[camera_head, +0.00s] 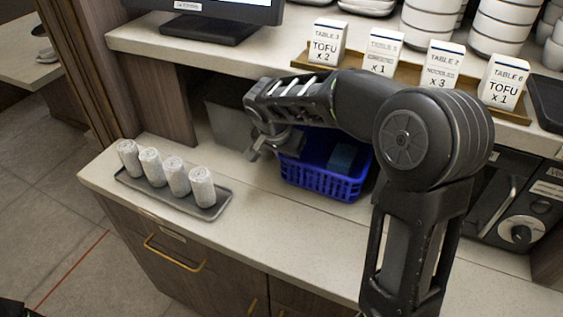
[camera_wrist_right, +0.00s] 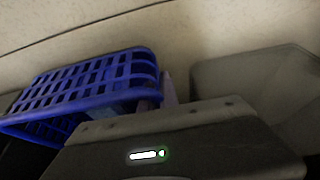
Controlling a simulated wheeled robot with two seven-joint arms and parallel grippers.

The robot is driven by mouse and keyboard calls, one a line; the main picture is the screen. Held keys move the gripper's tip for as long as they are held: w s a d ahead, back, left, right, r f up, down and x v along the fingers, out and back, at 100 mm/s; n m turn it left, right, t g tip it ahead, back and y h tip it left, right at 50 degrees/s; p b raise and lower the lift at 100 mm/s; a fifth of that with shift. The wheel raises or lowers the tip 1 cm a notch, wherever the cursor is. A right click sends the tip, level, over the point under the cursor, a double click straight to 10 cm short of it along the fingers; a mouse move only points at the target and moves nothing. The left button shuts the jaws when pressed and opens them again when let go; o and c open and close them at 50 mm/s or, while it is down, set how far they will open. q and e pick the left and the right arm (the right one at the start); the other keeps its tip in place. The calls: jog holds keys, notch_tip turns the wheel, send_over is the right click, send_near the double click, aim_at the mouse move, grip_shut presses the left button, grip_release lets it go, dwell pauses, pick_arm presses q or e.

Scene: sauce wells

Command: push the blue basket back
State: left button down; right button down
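The blue basket (camera_head: 318,184) stands on the lower counter under the raised shelf, with a dark blue-grey item (camera_head: 343,157) inside it. My right arm passes over it and hides part of its back and top. My right gripper (camera_head: 262,147) is at the basket's left end, close to its rim; I cannot tell whether they touch. In the right wrist view the basket (camera_wrist_right: 85,92) is at the left, beside the gripper's housing, which hides most of the fingers. Whether the fingers are open or shut does not show. My left gripper is not in view.
A grey bin (camera_head: 228,127) stands left of the basket, behind my gripper. A dark tray (camera_head: 212,211) with several rolled towels (camera_head: 175,176) lies at the counter's left. Order cards (camera_head: 327,41) stand on the shelf. The counter front (camera_head: 290,232) is clear.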

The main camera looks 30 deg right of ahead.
jog(key=shift+w+d, duration=0.2)
jog(key=shift+d, duration=0.1)
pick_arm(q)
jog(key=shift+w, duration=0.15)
pick_arm(e)
jog(key=shift+w+d+r, duration=0.1)
jog(key=shift+d+r, duration=0.1)
jog(key=shift+d, duration=0.05)
